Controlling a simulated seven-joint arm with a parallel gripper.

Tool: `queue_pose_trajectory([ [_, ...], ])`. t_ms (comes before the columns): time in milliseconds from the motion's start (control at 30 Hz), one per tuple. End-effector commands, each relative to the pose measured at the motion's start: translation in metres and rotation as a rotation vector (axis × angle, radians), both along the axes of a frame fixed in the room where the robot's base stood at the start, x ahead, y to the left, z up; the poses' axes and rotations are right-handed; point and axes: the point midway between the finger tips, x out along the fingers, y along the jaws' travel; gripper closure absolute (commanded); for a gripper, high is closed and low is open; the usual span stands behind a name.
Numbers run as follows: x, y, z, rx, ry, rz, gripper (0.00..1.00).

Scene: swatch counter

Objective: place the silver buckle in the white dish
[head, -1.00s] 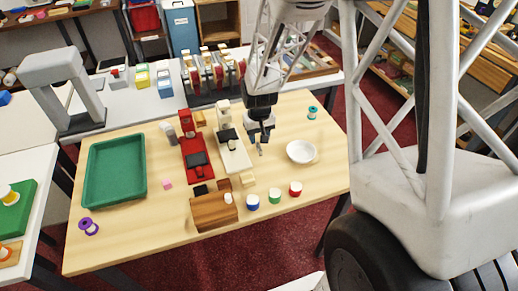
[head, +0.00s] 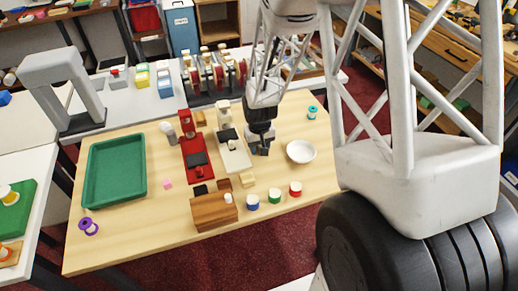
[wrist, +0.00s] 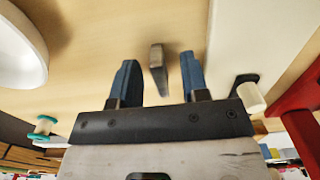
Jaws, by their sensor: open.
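The silver buckle (wrist: 157,68) shows in the wrist view as a small grey metallic piece on the wooden table. It lies between the two blue fingers of my gripper (wrist: 160,78), with gaps visible on both sides. My gripper is open and low over the table in the head view (head: 261,149), left of the white dish. There the buckle cannot be told apart from the fingers. The white dish (head: 301,152) looks empty and sits on the right part of the table. Part of it shows at the top left of the wrist view (wrist: 20,50).
A white stand (head: 233,155) and a red stand (head: 194,155) are left of my gripper. A wooden block (head: 213,210) and several coloured spools lie in front. A teal spool (head: 312,112) is behind the dish. A green tray (head: 116,171) is at left.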

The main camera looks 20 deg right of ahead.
Motion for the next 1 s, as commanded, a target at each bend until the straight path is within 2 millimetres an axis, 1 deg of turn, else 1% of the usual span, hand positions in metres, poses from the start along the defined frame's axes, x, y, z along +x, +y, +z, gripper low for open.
queue_pose_trajectory([
  [533,0.0,0.0,-0.0006,0.0,0.0,0.0,0.58],
  [567,0.0,0.0,-0.0006,0.0,0.0,0.0,0.62],
  [800,0.0,0.0,-0.0005,0.0,0.0,0.0,0.98],
  [833,0.0,0.0,-0.0005,0.0,0.0,0.0,1.0],
  [1000,0.0,0.0,-0.0005,0.0,0.0,0.0,1.0],
])
